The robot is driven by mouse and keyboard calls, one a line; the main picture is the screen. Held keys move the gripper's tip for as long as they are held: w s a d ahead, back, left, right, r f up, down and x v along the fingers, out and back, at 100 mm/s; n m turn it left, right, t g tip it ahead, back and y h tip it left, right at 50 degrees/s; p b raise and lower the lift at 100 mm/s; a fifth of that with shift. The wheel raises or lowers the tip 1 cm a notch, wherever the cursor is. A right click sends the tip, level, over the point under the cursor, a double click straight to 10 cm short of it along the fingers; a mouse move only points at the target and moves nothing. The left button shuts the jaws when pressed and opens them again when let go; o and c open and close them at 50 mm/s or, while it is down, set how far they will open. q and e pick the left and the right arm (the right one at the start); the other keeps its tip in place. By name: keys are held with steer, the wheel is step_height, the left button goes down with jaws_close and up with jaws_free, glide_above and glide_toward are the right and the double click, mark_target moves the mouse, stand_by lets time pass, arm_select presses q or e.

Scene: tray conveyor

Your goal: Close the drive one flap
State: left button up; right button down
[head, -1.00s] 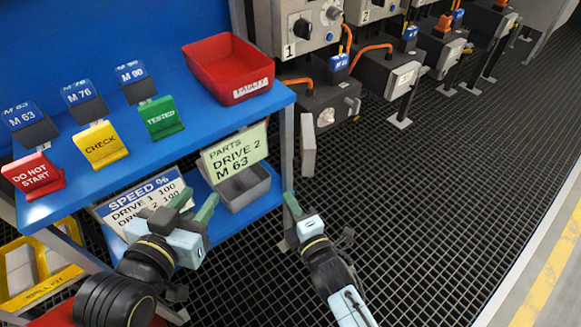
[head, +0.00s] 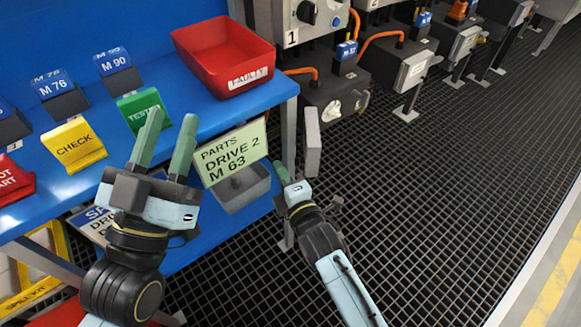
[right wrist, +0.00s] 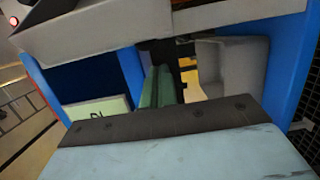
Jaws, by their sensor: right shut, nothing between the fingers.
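The drive one motor (head: 335,90) stands under the grey cabinet marked 1 (head: 312,12). A light grey flap (head: 312,142) stands out upright at the motor's near left side, and the motor's front recess shows uncovered. My right gripper (head: 280,174) is shut and empty, just left of and below the flap, apart from it in the picture; whether they touch I cannot tell. Its green fingers (right wrist: 155,88) lie together in the right wrist view. My left gripper (head: 169,128) is open and empty in front of the blue bench.
The blue bench (head: 215,115) carries a red FAULTY bin (head: 225,60) and several coloured signs. A parts tray (head: 243,188) with the DRIVE 2 M 63 card is on the lower shelf, close to my right gripper. Black grating floor (head: 430,200) lies clear at right.

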steer(key=shift+s+d+r, duration=0.1)
steer(key=shift+d+r, duration=0.1)
steer(key=shift+d, duration=1.15)
